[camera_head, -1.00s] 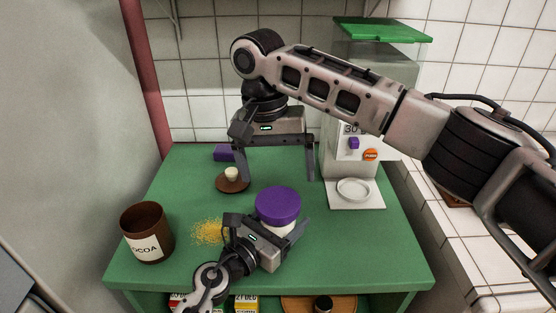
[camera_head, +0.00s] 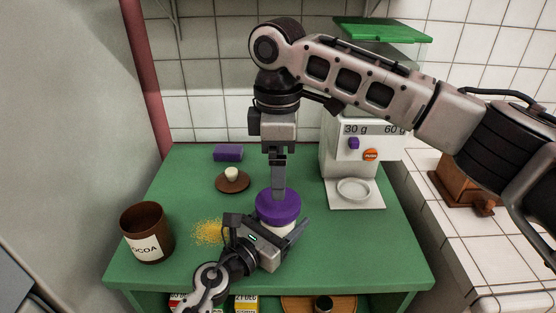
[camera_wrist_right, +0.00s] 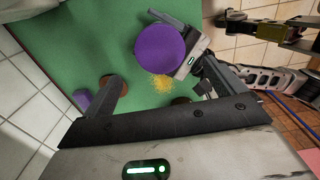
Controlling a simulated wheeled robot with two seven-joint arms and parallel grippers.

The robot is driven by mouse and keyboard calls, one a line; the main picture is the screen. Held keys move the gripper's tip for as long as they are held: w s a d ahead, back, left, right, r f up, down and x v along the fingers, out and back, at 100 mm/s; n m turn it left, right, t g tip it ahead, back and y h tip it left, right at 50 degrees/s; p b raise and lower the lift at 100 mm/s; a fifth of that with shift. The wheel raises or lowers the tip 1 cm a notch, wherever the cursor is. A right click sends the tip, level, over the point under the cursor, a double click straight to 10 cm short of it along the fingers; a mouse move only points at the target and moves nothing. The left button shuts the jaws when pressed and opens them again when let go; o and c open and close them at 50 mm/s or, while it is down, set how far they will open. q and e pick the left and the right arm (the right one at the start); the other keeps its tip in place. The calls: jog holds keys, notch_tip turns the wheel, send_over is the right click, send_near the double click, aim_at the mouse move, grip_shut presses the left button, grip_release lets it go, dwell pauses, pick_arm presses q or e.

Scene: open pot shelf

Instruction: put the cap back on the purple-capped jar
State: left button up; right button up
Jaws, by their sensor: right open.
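The purple cap (camera_head: 279,204) sits level on top of the white jar (camera_head: 284,231); I cannot tell how firmly it is seated. In the right wrist view the purple cap (camera_wrist_right: 160,48) appears as a disc beyond the fingers. My left gripper (camera_head: 285,229) has its fingers around the jar's body from the front, below the cap; the jar hides part of them. My right gripper (camera_head: 278,194) points straight down over the cap, with its fingers seen edge-on. It is open and empty, and its two spread fingers show in the right wrist view (camera_wrist_right: 155,88).
A brown open cocoa jar (camera_head: 146,236) stands at front left beside spilled yellow grains (camera_head: 207,232). A brown lid with a pale knob (camera_head: 232,183) and a purple block (camera_head: 228,153) lie behind. A dispenser (camera_head: 345,160) with a white dish (camera_head: 353,189) stands at back right.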

aim_at(278, 223)
jog(key=shift+f, duration=4)
jog(key=c, duration=1)
jog(key=m, duration=0.8)
jog(key=shift+m, duration=0.3)
jog(key=o, duration=1.1)
